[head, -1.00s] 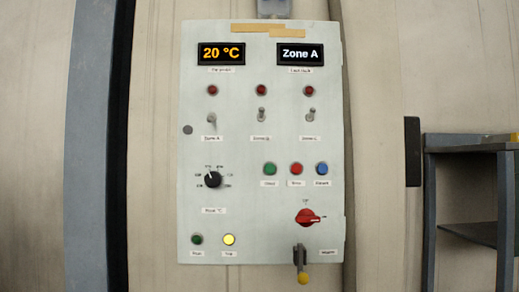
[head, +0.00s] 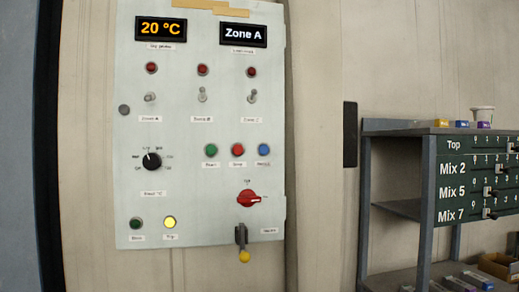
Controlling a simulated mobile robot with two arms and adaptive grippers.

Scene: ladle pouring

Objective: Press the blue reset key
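The blue key (head: 264,149) is a small round button on the pale wall panel (head: 220,120) in the head view. It is the rightmost of a row of three, beside a red button (head: 238,149) and a green button (head: 211,150). A small label sits under it, too small to read surely. Neither of my grippers is in view.
The panel also has displays reading 20 °C (head: 161,29) and Zone A (head: 243,34), toggle switches, a black dial (head: 152,161), a red rotary switch (head: 249,199) and a yellow-tipped lever (head: 243,256). A shelf rack (head: 424,212) with slider boards stands at right.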

